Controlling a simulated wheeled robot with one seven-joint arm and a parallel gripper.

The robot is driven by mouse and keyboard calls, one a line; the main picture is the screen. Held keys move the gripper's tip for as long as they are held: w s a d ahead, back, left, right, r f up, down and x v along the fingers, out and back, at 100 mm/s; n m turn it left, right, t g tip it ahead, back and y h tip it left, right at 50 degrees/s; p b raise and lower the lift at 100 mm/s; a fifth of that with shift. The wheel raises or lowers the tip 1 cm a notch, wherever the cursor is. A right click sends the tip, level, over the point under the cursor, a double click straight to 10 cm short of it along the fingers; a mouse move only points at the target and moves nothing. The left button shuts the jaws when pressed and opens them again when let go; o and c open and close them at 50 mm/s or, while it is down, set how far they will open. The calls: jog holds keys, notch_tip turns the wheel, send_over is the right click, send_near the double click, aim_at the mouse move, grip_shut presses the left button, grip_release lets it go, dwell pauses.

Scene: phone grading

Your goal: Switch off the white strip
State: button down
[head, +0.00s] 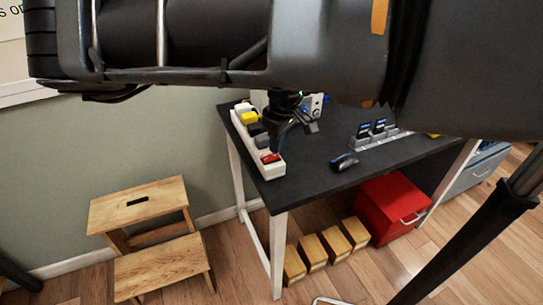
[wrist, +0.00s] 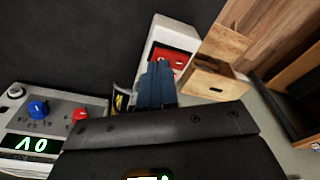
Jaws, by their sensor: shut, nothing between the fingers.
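The white strip (head: 247,142) lies along the left edge of the dark table, and its near end also shows in the wrist view (wrist: 183,36). A red rocker switch (head: 270,158) sits at that near end; the wrist view shows it too (wrist: 177,58). Whether it is lit or which way it is pressed I cannot tell. My gripper (head: 290,128) is shut and empty above the table beside the strip. In the wrist view its blue-grey fingertips (wrist: 158,68) overlap the switch and hide part of it; contact cannot be told.
A yellow plug (head: 249,118) and other plugs fill the strip's far part. An instrument with knobs and a green display (wrist: 45,125) stands near the strip. A computer mouse (head: 344,162) and a rack of phones (head: 372,137) are on the table. A wooden step stool (head: 150,205) stands left.

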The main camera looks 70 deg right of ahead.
jog(key=shift+f, duration=0.8)
jog(key=shift+r, duration=0.1)
notch_tip(320, 180, up, 7)
jog(key=p, duration=0.6)
dwell(0.5)
